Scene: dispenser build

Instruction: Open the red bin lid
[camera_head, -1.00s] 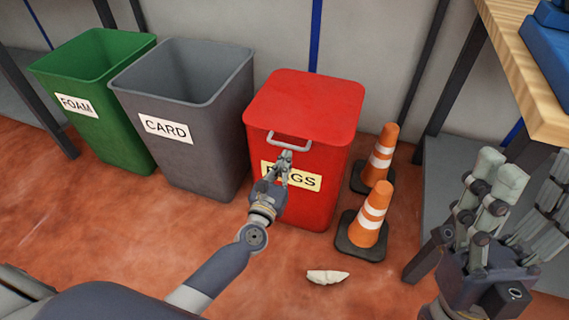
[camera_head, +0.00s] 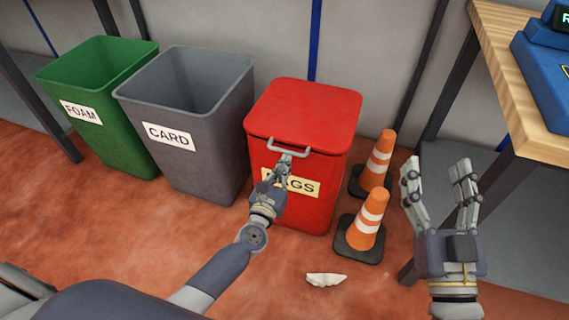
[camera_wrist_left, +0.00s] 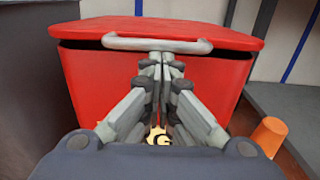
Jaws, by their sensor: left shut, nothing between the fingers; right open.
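The red bin (camera_head: 312,208) stands upright on the floor with a label ending in "GS", partly hidden by my left gripper. Its red lid (camera_head: 305,112) lies over the top, with a narrow dark gap under its front edge. A grey bar handle (camera_head: 288,150) is on the lid's front edge. My left gripper (camera_head: 284,158) is shut and empty, its fingertips right at the handle. In the left wrist view the fingertips (camera_wrist_left: 162,60) are just below the middle of the handle (camera_wrist_left: 157,44); contact is hard to tell. My right gripper (camera_head: 438,170) is open and empty, right of the cones.
A grey CARD bin (camera_head: 200,150) and a green FOAM bin (camera_head: 120,145) stand open to the left. Two orange cones (camera_head: 367,220) stand close to the red bin's right. A white scrap (camera_head: 326,280) lies on the floor. A wooden table (camera_head: 510,90) is at right.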

